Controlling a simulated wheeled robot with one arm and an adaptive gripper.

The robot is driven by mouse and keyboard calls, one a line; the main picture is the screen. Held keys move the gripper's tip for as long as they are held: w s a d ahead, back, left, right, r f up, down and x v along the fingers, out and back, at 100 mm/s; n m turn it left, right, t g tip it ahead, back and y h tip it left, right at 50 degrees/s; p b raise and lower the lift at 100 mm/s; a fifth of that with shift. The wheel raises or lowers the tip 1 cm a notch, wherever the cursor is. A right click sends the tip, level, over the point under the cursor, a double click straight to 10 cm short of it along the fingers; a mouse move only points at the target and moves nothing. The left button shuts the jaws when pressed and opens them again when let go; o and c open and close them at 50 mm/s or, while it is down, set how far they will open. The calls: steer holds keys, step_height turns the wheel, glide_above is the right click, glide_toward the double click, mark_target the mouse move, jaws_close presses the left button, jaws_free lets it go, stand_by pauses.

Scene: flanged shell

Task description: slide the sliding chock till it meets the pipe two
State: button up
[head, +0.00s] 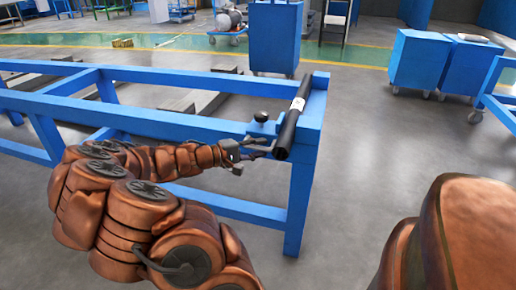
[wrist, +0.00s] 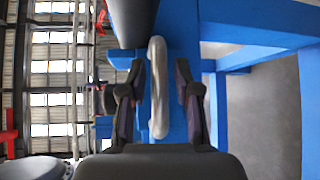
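The pipe two appears to be the dark pipe (head: 291,122) lying along the end rail of the blue frame; it also shows at the top of the wrist view (wrist: 132,20). The sliding chock appears to be the small blue block (head: 266,128) with a black knob, just left of the pipe. I cannot tell whether they touch. My gripper (head: 262,149) is at the near side of the chock. In the wrist view its open fingers (wrist: 160,80) stand on either side of a pale rounded bar (wrist: 158,110), with gaps on both sides.
The blue frame (head: 150,122) extends left from the pipe, with open space between its rails. Blue cabinets (head: 418,60) stand on the floor behind at right. Grey floor (head: 375,130) right of the frame is clear.

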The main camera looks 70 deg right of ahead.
steer(key=shift+o, duration=0.3)
steer(key=v, duration=1.2)
stand_by(0.5)
steer(key=s+a+r+t+y+p, duration=0.3)
steer(key=a+r+y+p, duration=0.1)
steer(key=a+r+p, duration=1.05)
steer(key=s+a+r+n+t+y+p, duration=0.2)
steer(key=a+r+n+t+y+p, duration=0.1)
steer(key=a+r+p, duration=0.7)
steer(key=s+a+r+n+t+y+p, duration=0.2)
steer(key=a+r+n+t+y+p, duration=0.1)
steer(key=a+r+p, duration=0.7)
steer(key=a+n+y+p, duration=0.1)
steer(key=a+y+p, duration=0.1)
steer(key=a+p, duration=0.2)
steer(key=shift+s+a+p, duration=0.25)
steer(key=shift+a+p, duration=0.1)
steer(key=shift+a, duration=0.85)
